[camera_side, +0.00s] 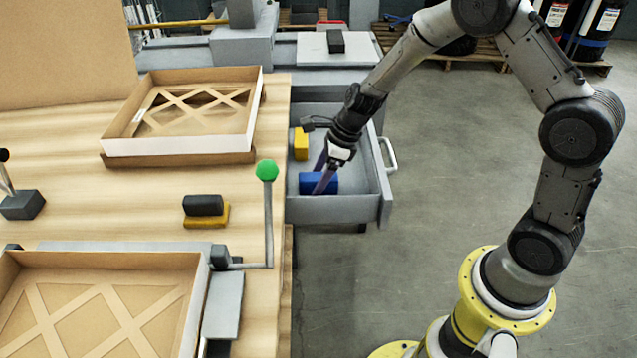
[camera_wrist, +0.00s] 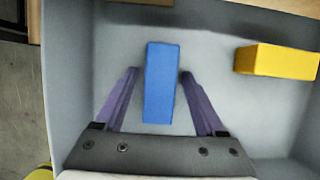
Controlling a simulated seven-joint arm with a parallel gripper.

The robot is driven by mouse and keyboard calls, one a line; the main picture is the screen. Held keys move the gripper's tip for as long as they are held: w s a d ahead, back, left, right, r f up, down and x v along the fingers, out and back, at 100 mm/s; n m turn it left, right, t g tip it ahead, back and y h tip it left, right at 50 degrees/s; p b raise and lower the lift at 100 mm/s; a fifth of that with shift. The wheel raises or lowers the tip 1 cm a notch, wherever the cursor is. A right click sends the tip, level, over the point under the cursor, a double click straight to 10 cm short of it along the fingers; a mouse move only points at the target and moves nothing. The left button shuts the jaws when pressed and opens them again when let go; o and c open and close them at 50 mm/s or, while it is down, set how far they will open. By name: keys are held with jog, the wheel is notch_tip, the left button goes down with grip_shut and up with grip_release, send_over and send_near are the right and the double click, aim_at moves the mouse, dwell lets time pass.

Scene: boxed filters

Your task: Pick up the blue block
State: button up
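The blue block (camera_side: 318,183) lies in an open grey drawer (camera_side: 350,209). In the wrist view the blue block (camera_wrist: 161,83) stands lengthwise between the two purple fingers of my gripper (camera_wrist: 158,78). Gaps show between the block and both fingers, so the gripper is open around it. In the side view my gripper (camera_side: 322,175) reaches down into the drawer at the block, and one finger crosses in front of it. How far the fingertips are above the drawer floor is hard to tell.
A yellow block (camera_side: 301,144) lies in the same drawer, to the right in the wrist view (camera_wrist: 277,62). Drawer walls surround the gripper, with a handle (camera_side: 388,155) on the outside. The wooden table (camera_side: 150,196) carries boxed filters, a black block on a yellow one (camera_side: 205,208) and a green-knobbed lever (camera_side: 267,171).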

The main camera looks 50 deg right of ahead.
grip_shut()
jog(key=shift+r, duration=0.15)
